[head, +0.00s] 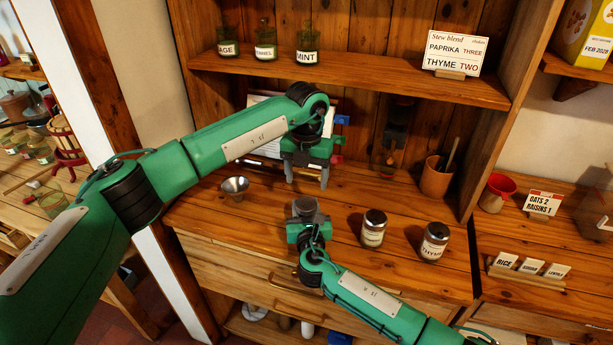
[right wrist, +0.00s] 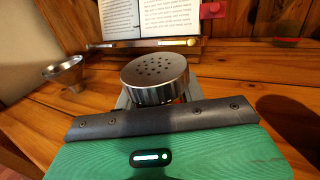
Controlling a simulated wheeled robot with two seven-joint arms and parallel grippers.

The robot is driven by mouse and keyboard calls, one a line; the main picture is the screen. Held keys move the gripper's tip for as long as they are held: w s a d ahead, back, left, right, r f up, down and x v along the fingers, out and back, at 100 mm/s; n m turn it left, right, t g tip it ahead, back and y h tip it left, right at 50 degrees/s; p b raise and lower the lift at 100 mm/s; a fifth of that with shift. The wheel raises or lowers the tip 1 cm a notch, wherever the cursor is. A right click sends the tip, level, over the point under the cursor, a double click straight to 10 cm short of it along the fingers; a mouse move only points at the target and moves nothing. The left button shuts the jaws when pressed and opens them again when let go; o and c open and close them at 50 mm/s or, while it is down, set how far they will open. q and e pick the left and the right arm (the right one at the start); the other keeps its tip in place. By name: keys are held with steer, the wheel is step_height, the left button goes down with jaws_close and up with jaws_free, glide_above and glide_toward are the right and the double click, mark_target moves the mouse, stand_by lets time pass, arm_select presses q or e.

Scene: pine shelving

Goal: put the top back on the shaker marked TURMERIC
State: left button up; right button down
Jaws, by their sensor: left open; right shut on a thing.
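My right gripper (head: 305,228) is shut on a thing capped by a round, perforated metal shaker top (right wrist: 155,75). The top also shows in the head view (head: 305,207). A little orange shows under its rim in the right wrist view; the body below is hidden by my gripper, and no label is readable. I cannot tell how the top sits on it. My left gripper (head: 307,176) is open and empty, pointing down behind and above the right one. No TURMERIC marking is readable.
Two metal-topped shakers, one with an unclear label (head: 373,229) and one marked THYME (head: 434,242), stand right of my right gripper. A metal funnel (head: 235,187) stands left, an open book (right wrist: 165,18) behind. A wooden cup (head: 437,177) stands back right. A shelf (head: 370,82) overhangs the counter.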

mark_target(307, 203)
arm_select(q)
steer(key=shift+f, duration=4)
steer(key=c, duration=1)
steer(key=shift+m, duration=1.7)
steer(key=o, duration=1.1)
steer(key=shift+c, duration=0.2)
steer(key=shift+r, duration=0.1)
